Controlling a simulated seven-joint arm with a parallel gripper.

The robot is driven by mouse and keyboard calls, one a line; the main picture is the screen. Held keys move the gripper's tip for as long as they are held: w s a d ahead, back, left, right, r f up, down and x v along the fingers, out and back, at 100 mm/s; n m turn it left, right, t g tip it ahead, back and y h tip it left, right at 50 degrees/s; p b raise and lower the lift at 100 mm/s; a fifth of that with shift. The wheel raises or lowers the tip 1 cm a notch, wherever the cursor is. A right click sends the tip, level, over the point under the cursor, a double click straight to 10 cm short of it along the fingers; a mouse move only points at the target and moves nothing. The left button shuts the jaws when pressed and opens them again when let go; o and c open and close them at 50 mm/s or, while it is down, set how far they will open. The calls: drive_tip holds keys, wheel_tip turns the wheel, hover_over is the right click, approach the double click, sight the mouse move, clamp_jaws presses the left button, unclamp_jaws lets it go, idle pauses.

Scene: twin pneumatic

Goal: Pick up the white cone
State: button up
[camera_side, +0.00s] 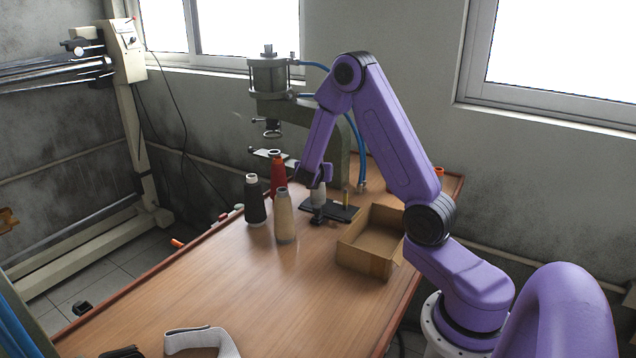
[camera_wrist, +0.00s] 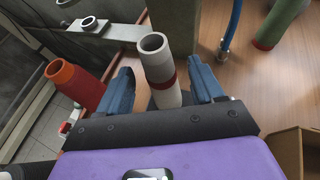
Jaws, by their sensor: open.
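The white cone (camera_wrist: 158,64) stands between the two blue fingers of my gripper (camera_wrist: 160,72) in the wrist view. It has an open top and a dark red band lower down; its base is hidden by my gripper. The fingers are open, one on each side of it, and I see gaps beside the cone. In the side view the white cone (camera_side: 318,196) is partly hidden below my gripper (camera_side: 315,176), near the black base plate of the press.
A red cone (camera_side: 277,172), a black cone (camera_side: 255,203) and a beige cone (camera_side: 284,220) stand left of my gripper. An open cardboard box (camera_side: 368,248) is to the right. The green press (camera_side: 272,85) rises behind, with a blue hose. The table's front is mostly clear.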

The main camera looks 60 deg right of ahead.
drive_tip(key=x, duration=0.5)
drive_tip(key=shift+r, duration=0.1)
drive_tip(key=shift+c, duration=0.3)
drive_tip(key=c, duration=1)
